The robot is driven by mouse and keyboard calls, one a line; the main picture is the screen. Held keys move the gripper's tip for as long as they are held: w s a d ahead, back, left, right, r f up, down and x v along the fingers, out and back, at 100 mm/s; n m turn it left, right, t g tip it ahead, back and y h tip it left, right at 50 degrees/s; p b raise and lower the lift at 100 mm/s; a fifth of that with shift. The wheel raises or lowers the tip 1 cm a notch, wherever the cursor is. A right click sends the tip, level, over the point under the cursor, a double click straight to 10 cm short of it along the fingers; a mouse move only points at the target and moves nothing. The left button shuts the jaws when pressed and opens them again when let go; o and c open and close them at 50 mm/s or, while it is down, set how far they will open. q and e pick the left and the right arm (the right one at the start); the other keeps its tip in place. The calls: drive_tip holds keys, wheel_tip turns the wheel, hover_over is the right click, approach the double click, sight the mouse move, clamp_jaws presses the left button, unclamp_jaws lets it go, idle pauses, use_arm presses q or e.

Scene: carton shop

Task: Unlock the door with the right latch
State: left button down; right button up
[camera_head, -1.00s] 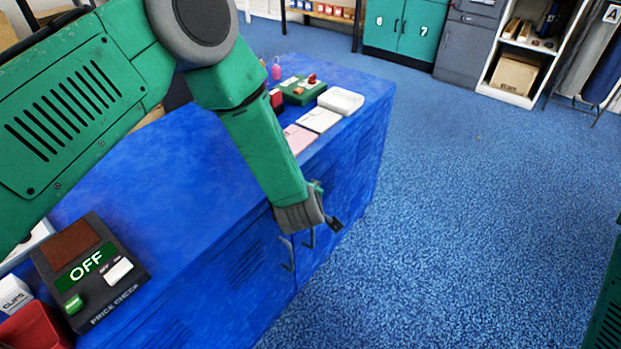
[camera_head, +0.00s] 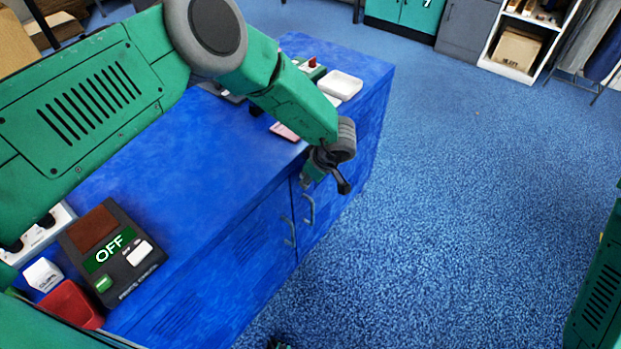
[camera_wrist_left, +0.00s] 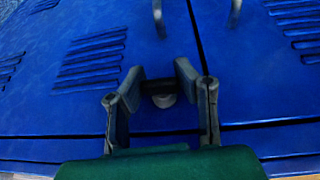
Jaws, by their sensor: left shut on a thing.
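The blue cabinet (camera_head: 225,262) has two doors with a hooked grey handle on each side of their seam, the left handle (camera_head: 289,231) and the right handle (camera_head: 309,208). The right door (camera_head: 325,215) looks closed. My left gripper (camera_head: 322,172) is at the top of the right door, just under the counter edge. In the left wrist view, my left gripper (camera_wrist_left: 160,85) is shut on a small dark latch (camera_wrist_left: 163,99) with a rounded grey end, beside the door seam. The fingers partly hide it.
The blue carpet (camera_head: 460,210) is clear in front of the cabinet.

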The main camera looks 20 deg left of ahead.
use_arm(q)
drive_tip(key=shift+w+r+g, duration=0.15)
drive_tip(key=shift+w+g, duration=0.1)
drive_tip(key=shift+g, duration=0.15)
drive_tip(key=c, duration=1.2)
unclamp_jaws()
drive_tip(key=shift+o, duration=0.2)
drive_tip(key=shift+s, duration=0.1)
drive_tip(key=v, duration=1.1)
drive_tip(key=shift+d+r, duration=0.3)
